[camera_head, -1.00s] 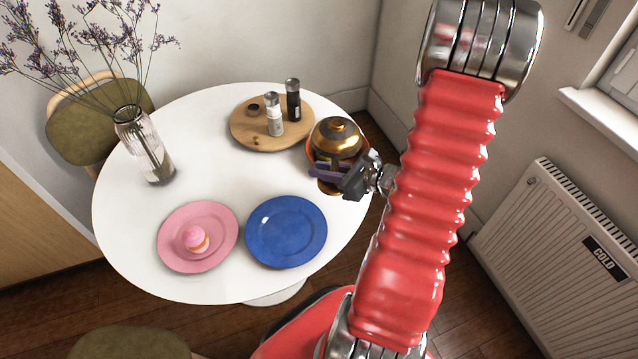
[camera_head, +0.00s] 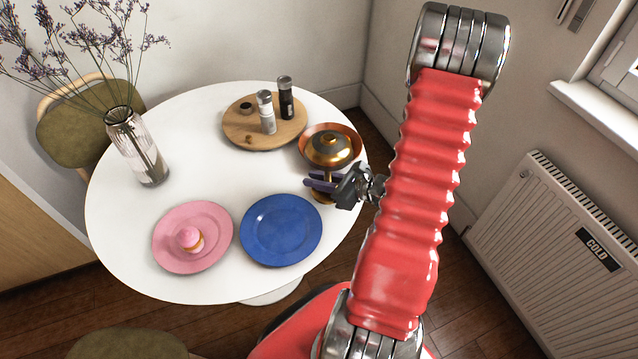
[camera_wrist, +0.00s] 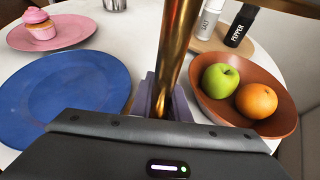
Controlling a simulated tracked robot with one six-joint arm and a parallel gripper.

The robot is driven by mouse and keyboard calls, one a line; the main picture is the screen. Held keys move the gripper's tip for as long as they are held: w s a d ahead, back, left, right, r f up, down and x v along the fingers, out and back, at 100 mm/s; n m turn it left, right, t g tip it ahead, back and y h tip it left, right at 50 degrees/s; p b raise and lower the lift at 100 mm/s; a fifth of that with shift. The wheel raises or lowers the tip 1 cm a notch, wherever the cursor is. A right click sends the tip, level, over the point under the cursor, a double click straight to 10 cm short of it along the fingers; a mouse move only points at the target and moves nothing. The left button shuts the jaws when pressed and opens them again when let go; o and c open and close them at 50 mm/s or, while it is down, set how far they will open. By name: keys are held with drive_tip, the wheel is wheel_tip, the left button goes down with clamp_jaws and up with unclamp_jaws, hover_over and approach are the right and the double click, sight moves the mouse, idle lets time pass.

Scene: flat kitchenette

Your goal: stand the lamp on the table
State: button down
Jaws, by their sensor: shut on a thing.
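The lamp is brass-gold with a domed shade (camera_head: 329,148) and a thin stem. It looks upright in the head view, at the right part of the white table (camera_head: 195,215). My gripper (camera_head: 322,182) is shut on the stem below the shade. In the wrist view the shiny stem (camera_wrist: 178,45) rises between the purple fingers (camera_wrist: 163,100). The gold base (camera_head: 322,198) shows below the fingers, partly hidden; I cannot tell whether it touches the tabletop.
A brown bowl (camera_head: 350,133) with an apple (camera_wrist: 220,82) and orange (camera_wrist: 256,101) is close behind the lamp. A blue plate (camera_head: 281,230) is at its left, with a pink plate (camera_head: 165,255) beyond. A round board (camera_head: 238,125) holds shakers. A vase (camera_head: 138,150) stands far left.

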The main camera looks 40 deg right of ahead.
drive_tip(key=shift+f, duration=1.35)
drive_tip(key=c, duration=1.7)
unclamp_jaws()
drive_tip(key=shift+f, duration=0.1)
drive_tip(key=shift+s+d+r, duration=0.2)
drive_tip(key=shift+s+r, duration=0.15)
drive_tip(key=shift+s, duration=0.15)
drive_tip(key=v, duration=1.1)
drive_tip(key=shift+a+f, duration=0.1)
drive_tip(key=shift+w, duration=0.1)
